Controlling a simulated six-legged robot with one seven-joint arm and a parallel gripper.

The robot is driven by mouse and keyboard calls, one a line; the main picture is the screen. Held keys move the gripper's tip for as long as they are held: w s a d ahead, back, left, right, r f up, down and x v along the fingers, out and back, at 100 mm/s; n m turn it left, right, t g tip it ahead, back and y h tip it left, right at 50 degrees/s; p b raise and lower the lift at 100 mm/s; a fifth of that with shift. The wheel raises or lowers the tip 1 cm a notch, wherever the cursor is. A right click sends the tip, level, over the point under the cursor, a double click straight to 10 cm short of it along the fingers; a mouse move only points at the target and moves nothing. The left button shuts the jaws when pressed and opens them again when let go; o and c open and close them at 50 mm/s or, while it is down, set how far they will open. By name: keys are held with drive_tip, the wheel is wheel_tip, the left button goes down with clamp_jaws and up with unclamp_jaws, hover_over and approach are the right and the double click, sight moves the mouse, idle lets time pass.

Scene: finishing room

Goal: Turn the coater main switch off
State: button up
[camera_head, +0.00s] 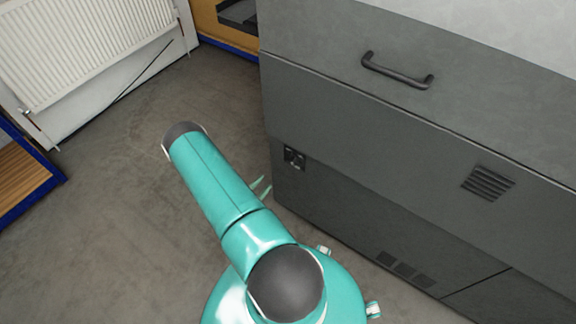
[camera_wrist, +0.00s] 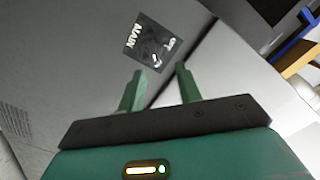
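The main switch (camera_head: 294,157) is a small dark panel low on the left end of the grey coater's front (camera_head: 345,135). In the wrist view the switch panel (camera_wrist: 153,46) shows the word MAIN and a dark knob; its other lettering and the knob's exact position are too small to tell. My gripper (camera_head: 261,187) has slim green fingers, below and left of the switch in the head view. In the wrist view my gripper (camera_wrist: 160,78) has its fingers apart with nothing held, and the panel lies beyond the tips, apparently not touched.
The coater has a dark drawer handle (camera_head: 397,72) and vent slots (camera_head: 488,183). A white radiator (camera_head: 85,45) stands at the back left. A blue-edged wooden piece (camera_head: 25,178) is at the left edge. The grey floor (camera_head: 110,200) left of my arm is clear.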

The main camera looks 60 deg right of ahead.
sight(290, 163)
drive_tip(key=shift+g+h, duration=0.3)
drive_tip(key=s+d, duration=0.1)
drive_tip(key=d, duration=0.3)
drive_tip(key=s+d, duration=0.2)
drive_tip(key=d, duration=0.2)
drive_tip(key=s+d, duration=0.1)
drive_tip(key=d, duration=0.4)
drive_tip(key=shift+s+f, duration=0.25)
drive_tip(key=shift+f, duration=0.15)
clamp_jaws()
